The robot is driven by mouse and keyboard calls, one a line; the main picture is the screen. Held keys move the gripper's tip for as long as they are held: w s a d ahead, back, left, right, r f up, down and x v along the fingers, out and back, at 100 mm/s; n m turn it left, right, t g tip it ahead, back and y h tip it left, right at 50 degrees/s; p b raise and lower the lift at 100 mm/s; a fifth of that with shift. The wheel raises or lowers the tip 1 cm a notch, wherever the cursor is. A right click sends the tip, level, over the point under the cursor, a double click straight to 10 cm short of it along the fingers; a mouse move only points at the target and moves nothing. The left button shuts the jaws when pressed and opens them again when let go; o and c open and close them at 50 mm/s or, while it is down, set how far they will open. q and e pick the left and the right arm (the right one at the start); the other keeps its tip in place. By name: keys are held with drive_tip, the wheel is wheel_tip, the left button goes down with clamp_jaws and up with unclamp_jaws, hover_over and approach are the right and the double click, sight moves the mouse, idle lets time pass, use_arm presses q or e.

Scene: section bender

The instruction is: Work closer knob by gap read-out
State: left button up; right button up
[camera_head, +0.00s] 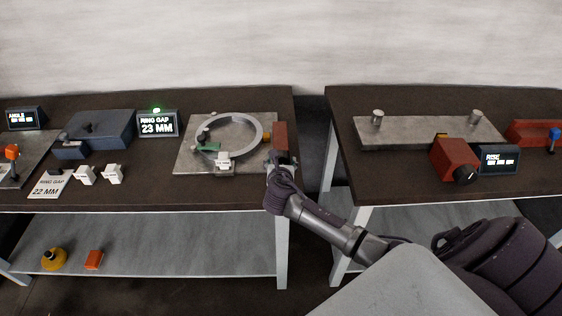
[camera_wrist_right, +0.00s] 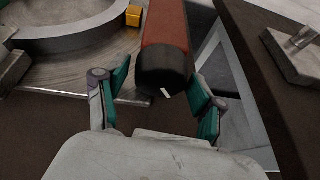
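The ring-gap read-out (camera_head: 158,124) shows 23 MM, with a green light lit on top. A card (camera_head: 50,184) at the front left reads RING GAP 22 MM. The grey ring (camera_head: 232,128) lies on its metal plate, with the red closer body (camera_head: 280,136) at its right. The closer knob (camera_wrist_right: 162,72) is black with a white mark at its lower edge. My right gripper (camera_head: 271,166) is at the closer's front end. In the right wrist view its fingers (camera_wrist_right: 161,78) stand open on both sides of the knob, with visible gaps. My left gripper is not in view.
A blue-grey box (camera_head: 97,132) and white blocks (camera_head: 112,174) stand to the left. A green piece (camera_head: 208,148) lies by the ring. A gap separates this table from the right table, which bears a red unit (camera_head: 453,158) and another read-out (camera_head: 498,160).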

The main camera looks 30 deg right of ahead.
drive_tip(key=shift+o, duration=0.4)
drive_tip(key=shift+s+a, duration=0.15)
drive_tip(key=v, duration=1.1)
drive_tip(key=shift+s+a+r, duration=0.2)
